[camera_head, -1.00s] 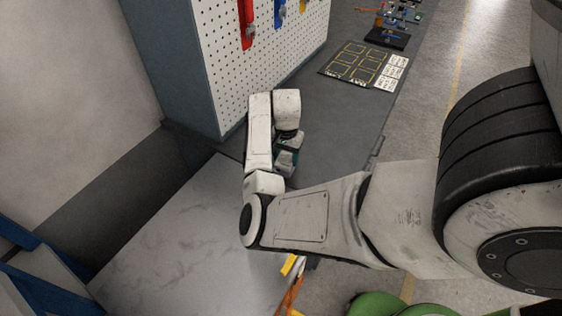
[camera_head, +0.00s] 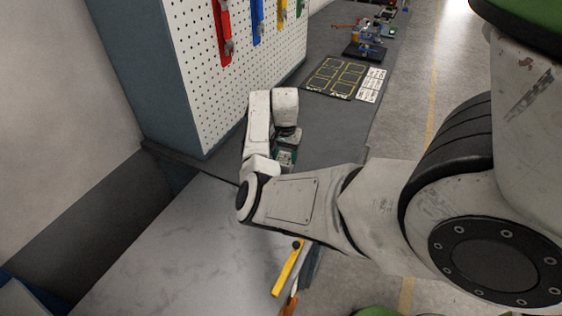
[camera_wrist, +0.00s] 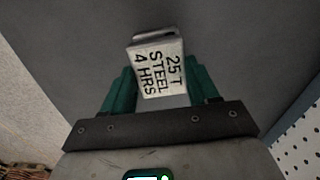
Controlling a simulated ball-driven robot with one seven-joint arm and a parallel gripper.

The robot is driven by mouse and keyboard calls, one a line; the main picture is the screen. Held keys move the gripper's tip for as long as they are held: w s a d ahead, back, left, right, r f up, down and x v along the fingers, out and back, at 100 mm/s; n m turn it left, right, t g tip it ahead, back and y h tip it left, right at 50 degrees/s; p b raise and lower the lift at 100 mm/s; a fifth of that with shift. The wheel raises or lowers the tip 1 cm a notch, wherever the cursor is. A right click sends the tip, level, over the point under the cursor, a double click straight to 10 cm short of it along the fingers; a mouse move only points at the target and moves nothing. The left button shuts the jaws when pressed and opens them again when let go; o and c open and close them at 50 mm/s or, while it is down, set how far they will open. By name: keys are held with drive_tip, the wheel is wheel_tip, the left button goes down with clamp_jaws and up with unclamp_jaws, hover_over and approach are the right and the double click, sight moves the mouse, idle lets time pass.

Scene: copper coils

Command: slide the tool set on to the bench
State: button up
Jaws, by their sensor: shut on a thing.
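My gripper (camera_head: 284,158) hangs over the near part of the dark grey bench (camera_head: 334,133), beside the pegboard. The block is hidden in the head view. A yellow tool (camera_head: 289,268) and an orange-handled tool (camera_head: 289,303) show at the right edge of the pale marbled surface, partly behind my arm. I cannot tell whether these are the tool set.
A white pegboard (camera_head: 245,75) with red, blue and yellow tools stands left of the bench. A black mat with yellow outlines (camera_head: 335,77) and white cards (camera_head: 372,85) lies farther along. Small equipment (camera_head: 372,38) stands beyond. The marbled surface (camera_head: 165,255) is mostly clear.

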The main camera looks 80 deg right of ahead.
drive_tip(key=shift+s+d, duration=0.1)
drive_tip(key=shift+d, duration=0.1)
drive_tip(key=o, duration=1.1)
drive_tip(key=shift+o, duration=0.2)
drive_tip(key=shift+r+p, duration=1.9)
drive_tip(key=shift+r, duration=0.6)
